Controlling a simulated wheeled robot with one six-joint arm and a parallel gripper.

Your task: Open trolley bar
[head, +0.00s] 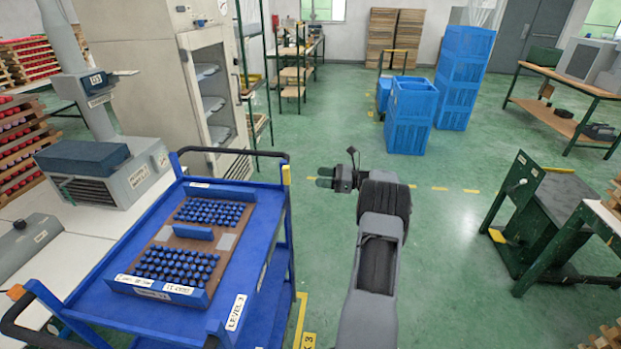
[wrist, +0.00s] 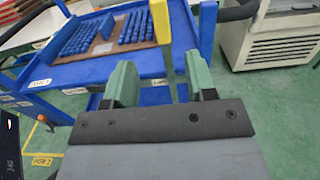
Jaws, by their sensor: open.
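The blue trolley (head: 262,222) stands at the left in the head view, with a tray of blue pegs on top. A yellow upright bar (head: 286,174) is at its far right corner, beside the black handle. The bar also shows in the wrist view (wrist: 162,24), upright, its lower part seen between my green fingers. My gripper (head: 325,177) is open and empty, to the right of the bar in the head view with a visible gap. In the wrist view my gripper (wrist: 161,82) points at the trolley's corner. The bar's lower end is partly hidden by my gripper.
The peg tray (head: 226,242) lies on the trolley top. A white glass-door cabinet (head: 208,85) stands behind the trolley. Blue crates (head: 410,110) stand farther back. A dark green stand (head: 545,215) is at the right. Green floor is free around my arm.

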